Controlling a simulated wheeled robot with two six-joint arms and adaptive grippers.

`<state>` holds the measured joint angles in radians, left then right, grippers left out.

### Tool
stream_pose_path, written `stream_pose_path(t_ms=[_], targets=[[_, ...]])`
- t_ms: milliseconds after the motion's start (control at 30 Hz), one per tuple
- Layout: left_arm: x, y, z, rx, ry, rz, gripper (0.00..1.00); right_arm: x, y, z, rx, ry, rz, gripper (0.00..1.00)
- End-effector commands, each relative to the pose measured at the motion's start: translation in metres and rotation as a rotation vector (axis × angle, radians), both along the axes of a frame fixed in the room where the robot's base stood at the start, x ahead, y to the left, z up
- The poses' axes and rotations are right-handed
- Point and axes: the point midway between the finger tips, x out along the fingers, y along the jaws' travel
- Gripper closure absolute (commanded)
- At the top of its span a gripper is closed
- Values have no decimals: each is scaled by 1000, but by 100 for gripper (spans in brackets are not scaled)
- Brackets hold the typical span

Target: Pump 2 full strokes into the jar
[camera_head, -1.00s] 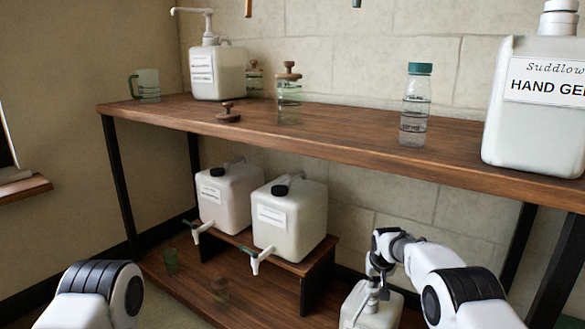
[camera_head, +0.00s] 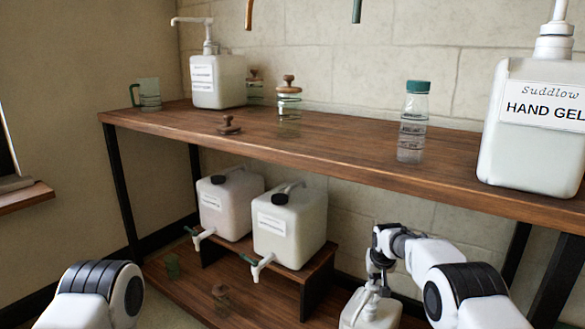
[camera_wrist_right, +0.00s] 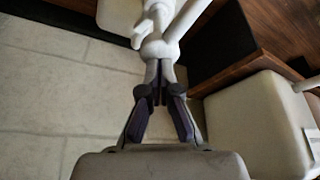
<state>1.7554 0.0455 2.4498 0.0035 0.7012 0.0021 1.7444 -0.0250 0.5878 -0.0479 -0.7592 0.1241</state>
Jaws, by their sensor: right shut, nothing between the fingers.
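A white pump bottle (camera_head: 385,314) stands low at the bottom right of the head view, partly cut off. My right gripper (camera_head: 378,284) is shut and empty at its pump head. In the right wrist view my shut fingertips (camera_wrist_right: 157,72) meet or nearly meet the white pump head (camera_wrist_right: 158,48); I cannot tell whether they touch. A clear jar with a wooden knobbed lid (camera_head: 289,112) stands on the upper shelf, with a similar one (camera_head: 255,92) behind it. A dim glass vessel (camera_head: 221,300) is on the lower shelf. My left gripper is out of view.
The wooden upper shelf (camera_head: 340,148) holds a green-handled mug (camera_head: 148,95), a pump jug (camera_head: 215,88), a loose lid (camera_head: 229,126), a green-capped bottle (camera_head: 412,130) and a large hand gel jug (camera_head: 530,150). Two tapped canisters (camera_head: 290,235) (camera_head: 230,208) stand below on a riser.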

Motion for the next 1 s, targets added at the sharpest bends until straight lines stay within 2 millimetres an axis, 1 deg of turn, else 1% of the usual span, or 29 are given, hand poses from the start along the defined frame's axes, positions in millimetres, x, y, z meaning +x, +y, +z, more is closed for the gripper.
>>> stream_pose_path(t_ms=[100, 267, 1000], targets=[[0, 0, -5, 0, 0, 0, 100, 0, 0, -8, 0, 0, 0, 100], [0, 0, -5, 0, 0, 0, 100, 0, 0, -9, 0, 0, 0, 100], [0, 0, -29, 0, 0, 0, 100, -1, 0, -48, 0, 3, 0, 100]])
